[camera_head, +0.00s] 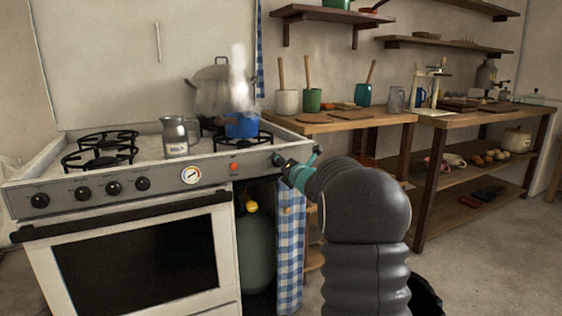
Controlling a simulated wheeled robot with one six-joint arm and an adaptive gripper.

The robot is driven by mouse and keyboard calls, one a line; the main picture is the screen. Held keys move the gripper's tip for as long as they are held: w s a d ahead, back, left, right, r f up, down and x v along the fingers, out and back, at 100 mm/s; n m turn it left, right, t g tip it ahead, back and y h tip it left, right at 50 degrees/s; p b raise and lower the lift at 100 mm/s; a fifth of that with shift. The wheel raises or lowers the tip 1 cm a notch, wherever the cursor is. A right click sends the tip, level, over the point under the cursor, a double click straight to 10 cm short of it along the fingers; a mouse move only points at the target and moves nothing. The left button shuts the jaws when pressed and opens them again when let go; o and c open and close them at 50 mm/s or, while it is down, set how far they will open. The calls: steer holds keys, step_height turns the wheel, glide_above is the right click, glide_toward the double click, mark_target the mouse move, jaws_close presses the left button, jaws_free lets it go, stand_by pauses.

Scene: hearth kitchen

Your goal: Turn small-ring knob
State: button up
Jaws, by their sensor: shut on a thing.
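The small-ring knob (276,158) is a dark knob at the right end of the stove's front panel. It is mostly hidden by my gripper, so its angle cannot be read. My gripper (281,161), with teal parts, reaches the panel from the right and is shut on this knob. Several other black knobs (113,187) sit along the panel to the left, with a round white dial (190,175) and an orange-red button (233,168) between them and my gripper.
On the stove top (150,150) stand a metal jug (177,138), a steaming blue pot (241,126) and a large grey pot (211,88). A green gas bottle (255,245) and a checked curtain (290,250) are below my gripper. A wooden counter (340,119) stands right of the stove.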

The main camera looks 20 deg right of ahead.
stand_by(0.4)
steer(key=o, duration=1.1)
steer(key=shift+o, duration=0.2)
steer(key=shift+s, duration=0.1)
steer(key=s, duration=1.1)
steer(key=shift+s+d, duration=0.25)
steer(key=shift+s, duration=0.15)
